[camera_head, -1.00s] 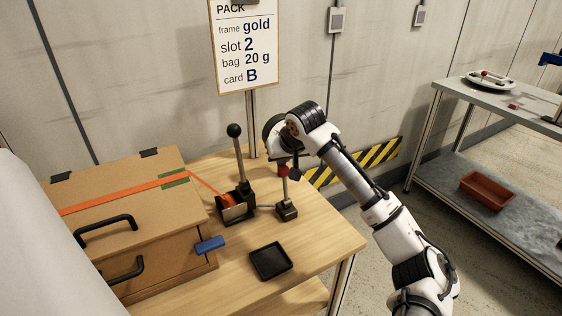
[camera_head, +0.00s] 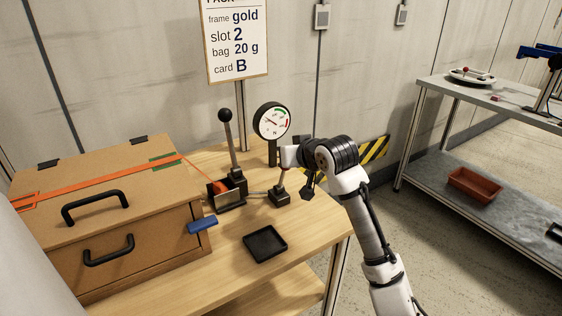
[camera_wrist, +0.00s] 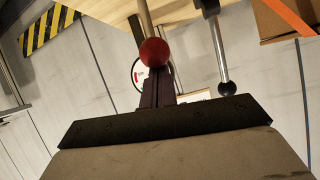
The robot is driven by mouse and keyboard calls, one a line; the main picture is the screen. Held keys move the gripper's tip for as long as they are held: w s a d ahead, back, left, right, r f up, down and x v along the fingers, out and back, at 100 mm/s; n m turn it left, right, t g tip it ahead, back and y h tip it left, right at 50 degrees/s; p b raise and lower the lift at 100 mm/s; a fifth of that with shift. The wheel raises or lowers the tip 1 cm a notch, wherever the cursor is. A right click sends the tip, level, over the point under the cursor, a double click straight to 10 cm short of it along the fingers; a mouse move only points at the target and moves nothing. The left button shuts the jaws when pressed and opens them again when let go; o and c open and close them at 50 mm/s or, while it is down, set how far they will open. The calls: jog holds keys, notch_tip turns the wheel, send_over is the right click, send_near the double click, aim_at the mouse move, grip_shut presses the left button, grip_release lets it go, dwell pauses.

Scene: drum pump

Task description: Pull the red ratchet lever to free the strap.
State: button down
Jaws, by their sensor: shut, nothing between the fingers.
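The red-knobbed lever (camera_head: 281,184) stands on a small black base on the wooden table; my wrist hides most of its knob in the head view. In the wrist view its red ball knob (camera_wrist: 154,52) sits directly in front of my fingertips. My gripper (camera_wrist: 157,82) is shut and empty, with its fingers close to the knob; I cannot tell whether they touch. The orange strap (camera_head: 95,181) lies across the box lid and runs to a black ratchet unit (camera_head: 229,198) with an orange reel.
A tall black-knobbed lever (camera_head: 226,118) stands left of the red one. A round gauge (camera_head: 272,121) is behind it. A brown box (camera_head: 148,227) with black handles fills the left. A black tray (camera_head: 265,244) lies in front. A grey shelf (camera_head: 430,157) stands at right.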

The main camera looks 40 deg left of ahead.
jog(key=s+d+f+t+y+b, duration=0.2)
jog(key=d+f+y+b, duration=0.2)
jog(key=b, duration=0.6)
jog(key=shift+s+d+t+y, duration=0.15)
jog(key=shift+d+t+y, duration=0.15)
jog(key=shift+d+y, duration=0.6)
notch_tip(320, 180, up, 5)
jog(key=w+a+p, duration=0.1)
jog(key=p, duration=0.3)
jog(key=b+v, duration=0.1)
jog(key=v, duration=0.9)
jog(key=shift+f+b, duration=0.35)
jog(key=shift+d, duration=0.1)
